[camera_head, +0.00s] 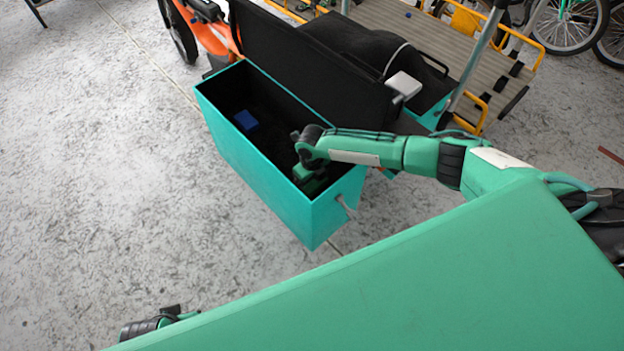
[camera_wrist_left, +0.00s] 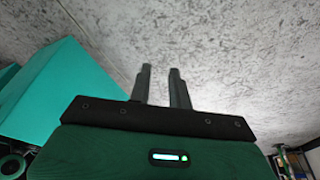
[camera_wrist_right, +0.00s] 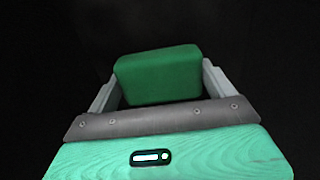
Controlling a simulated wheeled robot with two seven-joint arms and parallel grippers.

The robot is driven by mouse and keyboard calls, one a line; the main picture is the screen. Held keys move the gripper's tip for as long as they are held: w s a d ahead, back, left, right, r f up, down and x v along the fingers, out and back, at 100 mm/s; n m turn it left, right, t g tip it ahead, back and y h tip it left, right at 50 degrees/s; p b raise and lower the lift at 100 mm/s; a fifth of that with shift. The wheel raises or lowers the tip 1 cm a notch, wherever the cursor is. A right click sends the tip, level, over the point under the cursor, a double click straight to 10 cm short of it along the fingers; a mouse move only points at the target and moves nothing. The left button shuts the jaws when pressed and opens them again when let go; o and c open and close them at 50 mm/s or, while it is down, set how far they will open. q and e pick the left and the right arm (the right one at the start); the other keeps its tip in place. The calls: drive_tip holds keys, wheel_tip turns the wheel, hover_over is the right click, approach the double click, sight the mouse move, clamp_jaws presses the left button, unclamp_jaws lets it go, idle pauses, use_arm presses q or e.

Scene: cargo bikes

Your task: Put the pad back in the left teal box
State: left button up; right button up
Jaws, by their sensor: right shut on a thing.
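The teal box (camera_head: 255,180) on the left stands open at the top, with a dark interior. My right arm reaches over its near right side, and my right gripper (camera_head: 311,184) is down inside the box. In the right wrist view my right gripper (camera_wrist_right: 158,82) is shut on a green pad (camera_wrist_right: 160,75), a rounded block held between its two grey fingers. The surroundings there are black. My left gripper (camera_wrist_left: 160,85) is empty, its fingers parted by a narrow gap, with grey floor beyond.
A blue block (camera_head: 246,121) lies inside the box toward its far left end. A black lid (camera_head: 310,65) stands raised along the box's far side. A wooden cargo bed with yellow rails (camera_head: 435,40) is behind. The floor to the left is clear.

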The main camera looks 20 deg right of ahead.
use_arm(q)
drive_tip(key=shift+r, duration=0.2)
use_arm(e)
drive_tip(key=shift+f, duration=0.1)
drive_tip(key=o, duration=0.7)
drive_tip(key=shift+r, duration=0.3)
use_arm(q)
drive_tip(key=shift+g, duration=0.3)
drive_tip(key=x, duration=0.1)
drive_tip(key=p+x, duration=0.1)
drive_tip(key=x, duration=0.2)
drive_tip(key=shift+s+a+p, duration=0.1)
drive_tip(key=shift+s+p, duration=0.25)
use_arm(e)
wheel_tip(320, 180, up, 13)
